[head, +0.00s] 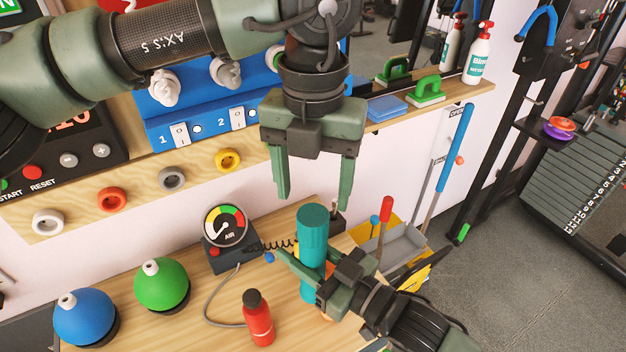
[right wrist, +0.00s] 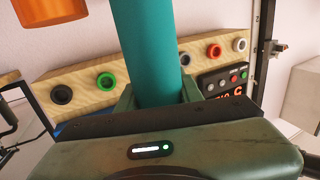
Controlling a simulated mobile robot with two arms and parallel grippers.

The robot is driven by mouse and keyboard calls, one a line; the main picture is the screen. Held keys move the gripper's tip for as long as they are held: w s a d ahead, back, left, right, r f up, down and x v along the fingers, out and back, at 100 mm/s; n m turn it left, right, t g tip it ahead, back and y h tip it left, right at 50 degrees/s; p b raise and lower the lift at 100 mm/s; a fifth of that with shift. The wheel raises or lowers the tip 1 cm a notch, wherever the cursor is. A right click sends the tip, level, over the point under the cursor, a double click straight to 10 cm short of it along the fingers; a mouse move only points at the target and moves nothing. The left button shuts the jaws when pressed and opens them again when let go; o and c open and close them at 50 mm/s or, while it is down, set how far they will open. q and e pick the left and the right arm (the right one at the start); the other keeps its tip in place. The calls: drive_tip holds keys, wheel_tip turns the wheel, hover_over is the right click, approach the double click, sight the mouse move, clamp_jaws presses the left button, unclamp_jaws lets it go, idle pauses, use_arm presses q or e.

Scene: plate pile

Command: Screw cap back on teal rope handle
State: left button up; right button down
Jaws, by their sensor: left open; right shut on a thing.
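The teal handle (head: 313,238) stands roughly upright over the wooden bench in the head view. In the right wrist view the teal shaft (right wrist: 148,50) rises between the fingers. My left gripper (head: 315,192) is open and empty, pointing down, with its fingertips just above the handle's top. No loose cap is clear in either view.
A red bottle (head: 258,320), an air gauge (head: 225,235) with a coiled hose, a green ball (head: 162,287) and a blue ball (head: 84,318) stand on the bench (head: 200,325). Behind is a wooden rail (head: 140,180) with coloured rings. An orange object (right wrist: 50,12) shows in the right wrist view.

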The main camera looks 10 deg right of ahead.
sight(313, 214)
use_arm(q)
wheel_tip(313, 214, down, 8)
drive_tip(key=shift+r, duration=0.25)
clamp_jaws()
drive_tip(key=m, duration=2.2)
drive_tip(key=shift+o, duration=0.7)
unclamp_jaws()
